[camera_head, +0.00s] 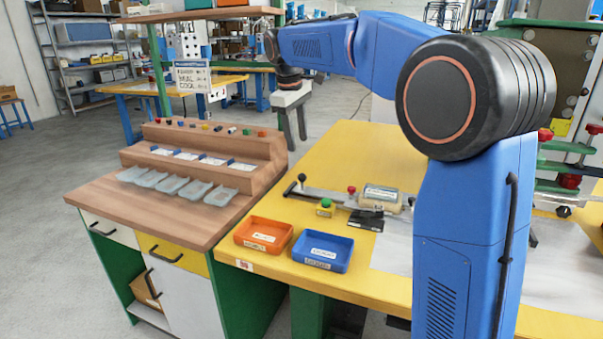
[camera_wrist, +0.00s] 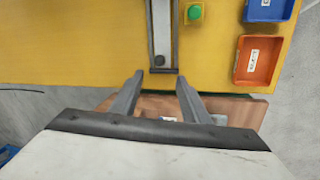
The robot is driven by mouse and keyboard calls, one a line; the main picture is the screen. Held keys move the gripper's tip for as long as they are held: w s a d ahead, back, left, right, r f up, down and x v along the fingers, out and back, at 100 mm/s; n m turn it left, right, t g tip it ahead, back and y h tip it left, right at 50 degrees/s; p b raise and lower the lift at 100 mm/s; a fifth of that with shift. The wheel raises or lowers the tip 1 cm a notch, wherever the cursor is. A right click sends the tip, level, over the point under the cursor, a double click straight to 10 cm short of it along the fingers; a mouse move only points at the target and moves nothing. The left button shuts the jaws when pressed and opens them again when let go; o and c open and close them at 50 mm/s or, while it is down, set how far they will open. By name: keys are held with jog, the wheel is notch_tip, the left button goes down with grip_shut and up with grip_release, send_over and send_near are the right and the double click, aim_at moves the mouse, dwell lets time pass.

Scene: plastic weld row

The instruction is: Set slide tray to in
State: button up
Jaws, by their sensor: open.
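The slide tray (camera_head: 318,194) is a narrow metal strip on the yellow table, with a black knob (camera_head: 301,178) at its left end. In the wrist view the slide tray (camera_wrist: 161,28) runs down from the top edge, and the knob (camera_wrist: 159,60) is near its lower end. My gripper (camera_head: 296,136) is raised beyond the left part of the table. In the wrist view my gripper (camera_wrist: 160,80) has its two fingers apart with nothing between them. The fingertips appear just below the knob in that view; the height gap cannot be told.
A green button box (camera_head: 325,207), an orange bin (camera_head: 263,235) and a blue bin (camera_head: 322,250) are in front of the slide. A red knob (camera_head: 351,190) and a clamped part (camera_head: 381,198) are at its right. A wooden stepped rack (camera_head: 205,155) stands left.

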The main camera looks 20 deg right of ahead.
aim_at(302, 174)
jog(key=f, duration=0.4)
jog(key=w+d+f, duration=0.1)
jog(key=f, duration=0.3)
jog(key=d+f, duration=0.1)
jog(key=f, duration=0.3)
jog(key=shift+w+f, duration=0.35)
jog(key=shift+f, duration=0.05)
grip_shut()
